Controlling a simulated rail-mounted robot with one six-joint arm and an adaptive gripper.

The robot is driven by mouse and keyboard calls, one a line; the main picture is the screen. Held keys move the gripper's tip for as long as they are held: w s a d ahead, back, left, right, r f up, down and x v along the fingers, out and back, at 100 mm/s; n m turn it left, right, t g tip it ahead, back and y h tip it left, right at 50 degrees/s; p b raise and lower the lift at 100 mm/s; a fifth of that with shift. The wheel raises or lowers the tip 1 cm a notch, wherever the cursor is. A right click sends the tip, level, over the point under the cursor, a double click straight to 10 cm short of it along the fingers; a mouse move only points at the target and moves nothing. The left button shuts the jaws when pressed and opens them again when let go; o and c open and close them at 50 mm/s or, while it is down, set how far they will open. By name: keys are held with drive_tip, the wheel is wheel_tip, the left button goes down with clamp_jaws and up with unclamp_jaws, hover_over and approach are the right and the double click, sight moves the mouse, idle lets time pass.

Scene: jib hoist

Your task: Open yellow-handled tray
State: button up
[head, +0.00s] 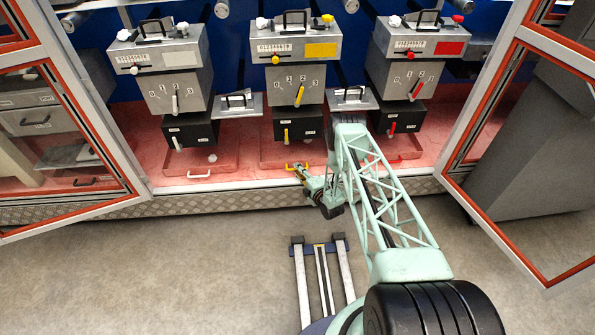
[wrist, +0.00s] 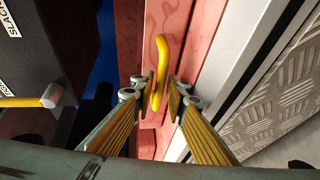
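The yellow handle (head: 296,166) is on the front of a low reddish tray (head: 270,155) under the middle machine. In the wrist view the yellow handle (wrist: 160,62) is a curved bar, with the tray's pinkish surface (wrist: 194,30) behind it. My gripper (head: 301,172) is at the handle. In the wrist view my gripper (wrist: 157,97) is open, one finger on each side of the handle's near end. There are visible gaps between the fingers and the handle. In the head view the fingertips are small and partly blend with the handle.
A white-handled tray (head: 200,175) lies to the left, and a red-handled one (head: 400,157) to the right. The cabinet doors (head: 85,140) and (head: 500,130) stand open. A metal tread-plate edge (head: 200,203) runs along the front. Floor in front is mostly clear.

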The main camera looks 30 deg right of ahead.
drive_tip(key=shift+c, duration=0.9)
clamp_jaws()
